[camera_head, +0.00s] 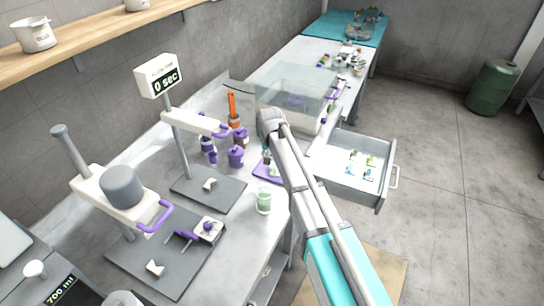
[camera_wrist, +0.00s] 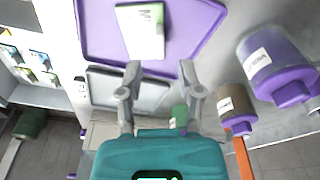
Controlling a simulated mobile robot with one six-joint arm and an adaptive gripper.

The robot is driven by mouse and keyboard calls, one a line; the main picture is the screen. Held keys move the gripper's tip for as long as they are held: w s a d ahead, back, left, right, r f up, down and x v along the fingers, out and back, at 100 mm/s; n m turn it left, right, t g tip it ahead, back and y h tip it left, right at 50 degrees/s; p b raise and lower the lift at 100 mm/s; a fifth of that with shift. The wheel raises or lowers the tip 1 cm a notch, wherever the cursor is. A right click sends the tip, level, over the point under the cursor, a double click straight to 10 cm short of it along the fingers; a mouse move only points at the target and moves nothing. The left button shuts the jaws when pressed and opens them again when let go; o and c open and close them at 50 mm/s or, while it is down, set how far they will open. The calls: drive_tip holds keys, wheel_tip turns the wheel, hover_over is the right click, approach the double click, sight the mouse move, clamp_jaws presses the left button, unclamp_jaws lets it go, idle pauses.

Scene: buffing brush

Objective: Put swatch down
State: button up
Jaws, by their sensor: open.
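The swatch is a small white card with a green face (camera_wrist: 141,30) and dark lettering, lying on a purple tray (camera_wrist: 190,35) in the wrist view. My gripper (camera_wrist: 160,74) is open and empty, its two fingertips spread just below the swatch in the picture. I cannot tell the height gap between fingertips and tray. In the head view the purple tray (camera_head: 261,176) lies on the bench, partly hidden by my arm. My gripper is mostly hidden behind the arm there.
An open drawer (camera_head: 345,190) at the right holds several small cards. Purple-lidded jars (camera_head: 236,157), a pale green beaker (camera_head: 264,203) and a stand with a "0 sec" display (camera_head: 160,80) are close by. A clear-covered box (camera_head: 297,92) stands behind.

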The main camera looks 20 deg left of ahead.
sight(272, 172)
wheel_tip(272, 172, up, 7)
drive_tip(key=s+p, duration=0.1)
drive_tip(key=p, duration=0.5)
drive_tip(key=shift+d, duration=0.15)
drive_tip(key=shift+p, duration=0.3)
idle(0.5)
drive_tip(key=s+d+m, duration=0.2)
drive_tip(key=s+d, duration=0.1)
drive_tip(key=d, duration=2)
drive_tip(key=s+d+g, duration=0.1)
drive_tip(key=s+d, duration=0.4)
drive_tip(key=d, duration=0.6)
drive_tip(key=s+d+m, duration=0.1)
drive_tip(key=s+d, duration=0.5)
drive_tip(key=d, duration=0.5)
drive_tip(key=shift+s+d+m+g+h, duration=0.2)
drive_tip(key=shift+s+m+g+h, duration=0.1)
drive_tip(key=shift+g, duration=0.1)
drive_tip(key=shift+f, duration=0.15)
